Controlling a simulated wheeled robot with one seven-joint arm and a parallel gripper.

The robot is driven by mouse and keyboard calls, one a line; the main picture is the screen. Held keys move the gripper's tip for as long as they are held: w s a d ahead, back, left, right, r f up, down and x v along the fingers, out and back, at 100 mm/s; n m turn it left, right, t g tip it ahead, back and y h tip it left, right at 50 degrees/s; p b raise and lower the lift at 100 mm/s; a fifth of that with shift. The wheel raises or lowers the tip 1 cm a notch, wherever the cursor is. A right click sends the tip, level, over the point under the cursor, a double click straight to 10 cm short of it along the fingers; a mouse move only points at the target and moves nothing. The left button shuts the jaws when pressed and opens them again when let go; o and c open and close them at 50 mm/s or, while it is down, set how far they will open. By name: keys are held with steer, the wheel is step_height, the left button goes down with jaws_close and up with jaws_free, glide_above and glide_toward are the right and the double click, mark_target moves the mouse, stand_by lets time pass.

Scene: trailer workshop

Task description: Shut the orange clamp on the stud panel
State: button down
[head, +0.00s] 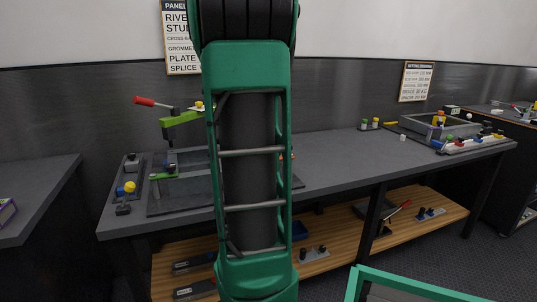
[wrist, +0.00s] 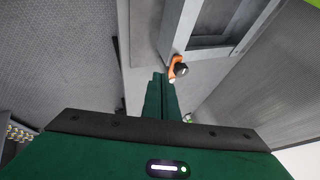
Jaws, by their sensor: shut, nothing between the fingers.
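The orange clamp (wrist: 175,67) shows in the wrist view at the near corner of the grey stud panel (wrist: 186,31), with a dark round knob at its end. Whether the clamp is open or shut I cannot tell. My gripper (wrist: 162,80) is shut and empty, its green fingers together, with the tips just below and left of the clamp in the picture. Whether they touch it is unclear. In the head view my arm hides the gripper and most of the clamp area; a small orange spot (head: 293,156) shows at the arm's right edge.
In the head view a green toggle tool with a red handle (head: 146,101) stands at the left of the workbench (head: 340,156). A small tray with a yellow knob (head: 128,188) lies left of it. The bench middle, right of my arm, is clear.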

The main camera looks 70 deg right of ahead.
steer(key=shift+v, duration=1.4)
steer(key=w+a+f+n+t+y, duration=0.1)
steer(key=a+f+n+y, duration=0.15)
steer(key=a+n, duration=0.6)
steer(key=a+f+n+t+y, duration=0.1)
steer(key=a+f+n+y, duration=0.2)
steer(key=a, duration=1)
steer(key=s+a+f+n, duration=0.2)
steer(key=a+n, duration=0.1)
steer(key=a, duration=0.2)
steer(key=s+a+f+n+g+y, duration=0.1)
steer(key=s+a+f+n, duration=0.1)
steer(key=a, duration=0.3)
steer(key=s+a+f+n+y, duration=0.1)
steer(key=s+a+f+n, duration=0.1)
steer(key=a+n, duration=0.3)
steer(key=shift+s+a, duration=0.25)
steer(key=shift+a, duration=0.15)
steer(key=shift+w+f+g, duration=0.2)
steer(key=shift+w+g, duration=0.1)
steer(key=shift+w, duration=0.3)
